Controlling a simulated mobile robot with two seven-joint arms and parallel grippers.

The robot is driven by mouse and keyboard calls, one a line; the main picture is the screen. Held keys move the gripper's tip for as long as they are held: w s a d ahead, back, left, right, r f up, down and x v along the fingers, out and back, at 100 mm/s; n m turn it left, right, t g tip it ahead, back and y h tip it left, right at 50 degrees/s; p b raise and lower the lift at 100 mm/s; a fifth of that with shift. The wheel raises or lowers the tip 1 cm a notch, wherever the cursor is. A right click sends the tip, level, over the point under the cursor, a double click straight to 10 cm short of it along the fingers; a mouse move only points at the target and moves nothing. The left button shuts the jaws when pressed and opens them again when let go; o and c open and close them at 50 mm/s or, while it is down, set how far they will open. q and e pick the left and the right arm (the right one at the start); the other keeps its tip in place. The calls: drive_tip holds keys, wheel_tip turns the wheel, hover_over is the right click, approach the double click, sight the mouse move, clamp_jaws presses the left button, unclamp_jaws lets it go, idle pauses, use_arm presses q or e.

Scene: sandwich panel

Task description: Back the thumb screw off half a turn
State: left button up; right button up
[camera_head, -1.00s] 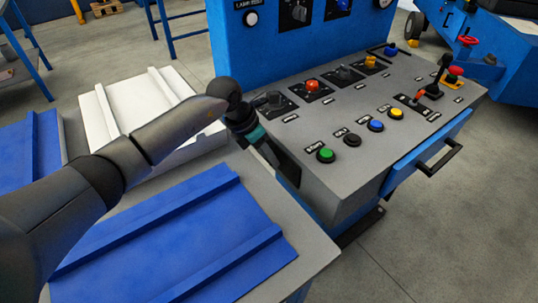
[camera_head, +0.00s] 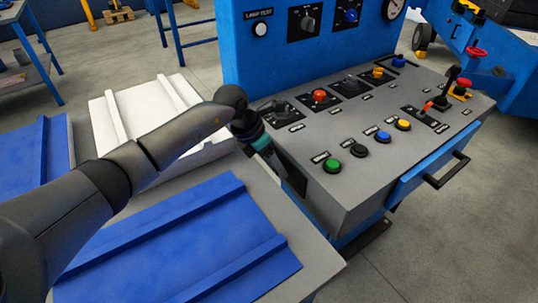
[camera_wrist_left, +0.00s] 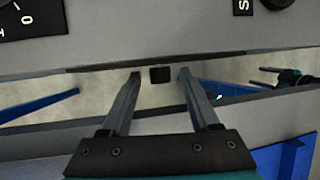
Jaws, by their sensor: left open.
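A small dark block (camera_wrist_left: 160,75), which may be the thumb screw, shows in the left wrist view below the panel's edge, between my left gripper's fingertips. My left gripper (camera_wrist_left: 160,73) is open, one finger on each side of it with gaps. In the head view my left gripper (camera_head: 283,168) is at the console's left side, its fingers partly hidden. No thumb screw can be made out there. A small black and teal shape (camera_wrist_left: 288,78) at the right of the wrist view looks like my right gripper; it is too small to judge.
The grey console (camera_head: 345,185) carries several knobs and buttons, with a green button (camera_head: 332,165) near its front left. A blue tray (camera_head: 180,250) lies on the bench beside it. A white tray (camera_head: 110,130) lies behind my left arm. A drawer handle (camera_head: 447,170) sticks out in front.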

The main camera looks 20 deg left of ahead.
use_arm(q)
drive_tip(key=p+v, duration=0.4)
drive_tip(key=v, duration=1.1)
drive_tip(key=shift+p, duration=0.35)
use_arm(e)
drive_tip(key=s+d+f, duration=0.5)
drive_tip(key=s, duration=0.1)
drive_tip(key=shift+s+d, duration=0.2)
use_arm(q)
drive_tip(key=shift+r, duration=0.1)
use_arm(e)
drive_tip(key=shift+f, duration=0.1)
use_arm(q)
drive_tip(key=shift+r, duration=0.1)
